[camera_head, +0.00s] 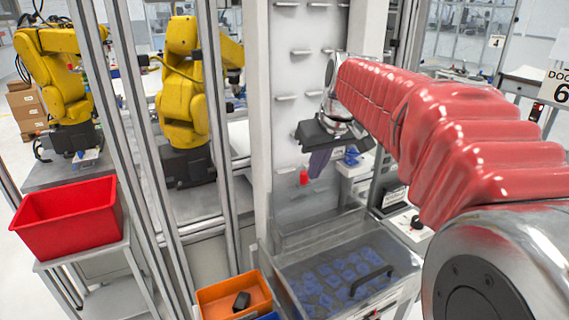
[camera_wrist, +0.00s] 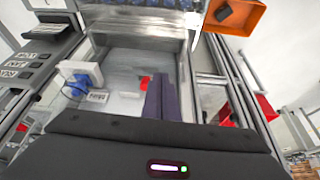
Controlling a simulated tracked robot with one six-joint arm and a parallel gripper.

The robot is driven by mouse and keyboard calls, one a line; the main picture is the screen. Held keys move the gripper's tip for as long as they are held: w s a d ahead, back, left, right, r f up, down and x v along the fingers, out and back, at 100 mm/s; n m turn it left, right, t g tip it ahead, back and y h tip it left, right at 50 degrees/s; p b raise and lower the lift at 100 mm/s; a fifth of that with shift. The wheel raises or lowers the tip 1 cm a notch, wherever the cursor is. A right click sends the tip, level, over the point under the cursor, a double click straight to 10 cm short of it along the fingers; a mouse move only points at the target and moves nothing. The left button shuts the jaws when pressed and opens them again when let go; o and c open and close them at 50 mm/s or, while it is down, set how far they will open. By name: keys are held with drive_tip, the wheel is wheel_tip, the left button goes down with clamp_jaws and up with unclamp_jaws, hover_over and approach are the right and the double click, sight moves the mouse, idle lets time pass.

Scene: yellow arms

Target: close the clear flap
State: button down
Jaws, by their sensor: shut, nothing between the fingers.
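My gripper (camera_head: 317,172) hangs from the red-sleeved arm, in front of the tall light cabinet panel. Its purple fingers are together with nothing between them; they also show in the wrist view (camera_wrist: 161,82). Below and nearer the head camera is a clear-walled bin with blue parts (camera_head: 335,278) inside. The clear flap (camera_head: 345,262) seems to be the see-through sheet with a black handle (camera_head: 372,281) above these parts. Its exact angle is hard to tell. My gripper is well above and behind the handle, touching nothing.
An orange bin (camera_head: 234,297) with a dark item stands left of the clear bin. A red bin (camera_head: 68,217) is on a stand at left. A small red piece (camera_head: 304,177) is near my fingers. Metal posts (camera_head: 138,130) separate off yellow arms (camera_head: 182,95).

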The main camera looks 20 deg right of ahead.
drive_tip(key=w+d, duration=0.6)
drive_tip(key=w, duration=0.3)
drive_tip(key=shift+w+f+n, duration=0.15)
drive_tip(key=shift+f+n, duration=0.25)
drive_tip(key=shift+f, duration=0.05)
drive_tip(key=shift+f, duration=0.1)
hover_over(313, 193)
drive_tip(key=f, duration=0.6)
drive_tip(key=w+f, duration=0.1)
drive_tip(key=f, duration=0.2)
drive_tip(key=shift+d, duration=0.2)
drive_tip(key=shift+a, duration=0.2)
drive_tip(key=shift+d, duration=0.1)
drive_tip(key=shift+s, duration=0.1)
drive_tip(key=shift+s, duration=0.2)
